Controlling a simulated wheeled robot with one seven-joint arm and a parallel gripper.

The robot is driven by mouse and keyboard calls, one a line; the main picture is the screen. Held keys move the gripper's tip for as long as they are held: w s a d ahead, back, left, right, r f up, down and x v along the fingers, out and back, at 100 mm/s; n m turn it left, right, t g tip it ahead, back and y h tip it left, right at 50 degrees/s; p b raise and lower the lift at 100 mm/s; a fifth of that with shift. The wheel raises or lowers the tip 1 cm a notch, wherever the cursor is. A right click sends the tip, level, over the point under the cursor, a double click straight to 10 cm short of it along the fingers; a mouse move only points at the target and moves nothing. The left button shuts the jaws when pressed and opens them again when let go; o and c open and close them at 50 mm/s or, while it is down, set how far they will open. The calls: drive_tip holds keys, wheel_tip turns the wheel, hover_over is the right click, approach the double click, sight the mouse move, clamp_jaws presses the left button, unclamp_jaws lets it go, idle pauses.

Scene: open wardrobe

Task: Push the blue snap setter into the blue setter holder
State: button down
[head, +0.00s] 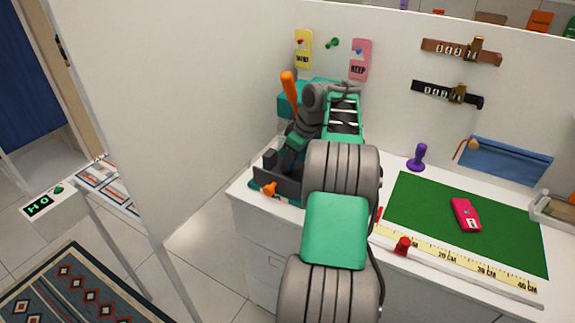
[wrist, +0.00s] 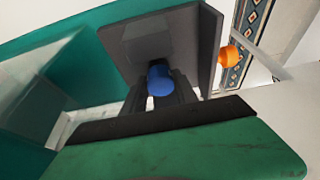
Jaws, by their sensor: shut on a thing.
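A blue rounded piece, which looks like the blue snap setter (wrist: 160,80), sits between the dark fingers of my gripper (wrist: 159,68) in the wrist view. My gripper is shut on it. The fingertips are close to a dark grey block and plate (wrist: 207,50) on a teal body. I cannot make out a blue setter holder, nor whether the setter touches anything. In the head view my gripper (head: 290,162) is low at the dark-walled base of the teal press, and the blue piece is hidden there.
The teal press has a raised orange lever (head: 288,84) and an orange knob (head: 268,188). A purple setter (head: 418,156) stands by the green mat (head: 420,215), which bears a pink case (head: 466,214). A red-capped item (head: 402,245) lies near the ruler. White walls enclose the counter's back and left.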

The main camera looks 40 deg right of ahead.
drive_tip(key=shift+r+p, duration=1.2)
drive_tip(key=shift+r, duration=0.1)
idle(0.9)
drive_tip(key=shift+r+p, duration=1.9)
drive_tip(key=shift+r, duration=0.1)
